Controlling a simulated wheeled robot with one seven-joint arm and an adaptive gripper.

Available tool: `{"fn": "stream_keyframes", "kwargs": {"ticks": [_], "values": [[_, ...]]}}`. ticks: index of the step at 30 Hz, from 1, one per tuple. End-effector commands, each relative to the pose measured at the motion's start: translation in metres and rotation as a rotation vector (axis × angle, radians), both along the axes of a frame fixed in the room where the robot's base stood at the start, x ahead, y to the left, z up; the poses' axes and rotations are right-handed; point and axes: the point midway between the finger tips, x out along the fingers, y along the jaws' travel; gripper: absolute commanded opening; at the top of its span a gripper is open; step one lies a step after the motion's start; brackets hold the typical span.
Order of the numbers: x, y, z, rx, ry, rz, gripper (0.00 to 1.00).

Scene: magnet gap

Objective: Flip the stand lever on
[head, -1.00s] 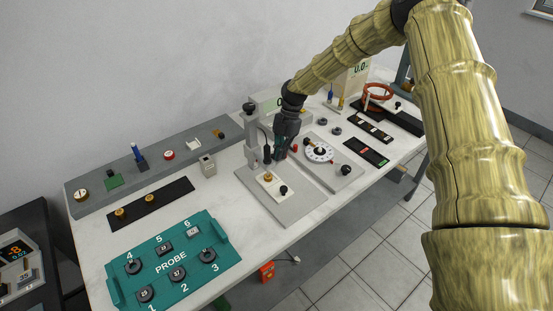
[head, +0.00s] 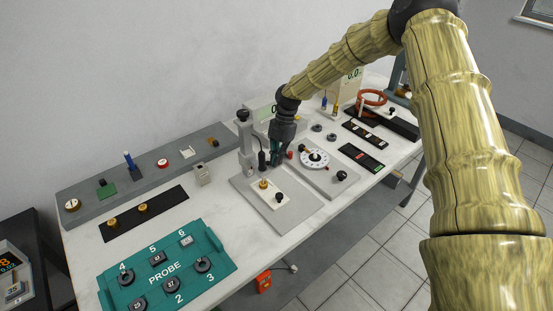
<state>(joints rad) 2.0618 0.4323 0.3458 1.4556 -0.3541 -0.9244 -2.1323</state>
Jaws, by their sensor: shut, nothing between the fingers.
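The grey stand has a flat base plate (head: 295,218) and an upright column (head: 245,150) with a dark knob (head: 242,115) on top.
A dial plate (head: 314,159) with a black knob stands close right of my gripper. A grey meter box is partly hidden behind my wrist. A teal PROBE tray (head: 165,268) lies front left, and a grey shelf (head: 130,180) with small parts runs along the back left.

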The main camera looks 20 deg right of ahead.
Motion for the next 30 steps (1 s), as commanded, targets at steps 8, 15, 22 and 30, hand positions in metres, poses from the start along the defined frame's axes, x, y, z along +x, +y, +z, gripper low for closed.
{"fn": "stream_keyframes", "kwargs": {"ticks": [8, 15, 22, 30], "values": [[0.003, -0.004, 0.014, 0.000, -0.003, -0.002, 0.00], [0.008, -0.012, 0.048, 0.000, -0.003, -0.002, 0.00], [0.013, -0.023, 0.083, 0.000, -0.001, -0.003, 0.00], [0.014, -0.029, 0.095, 0.000, 0.000, -0.006, 0.00]]}}
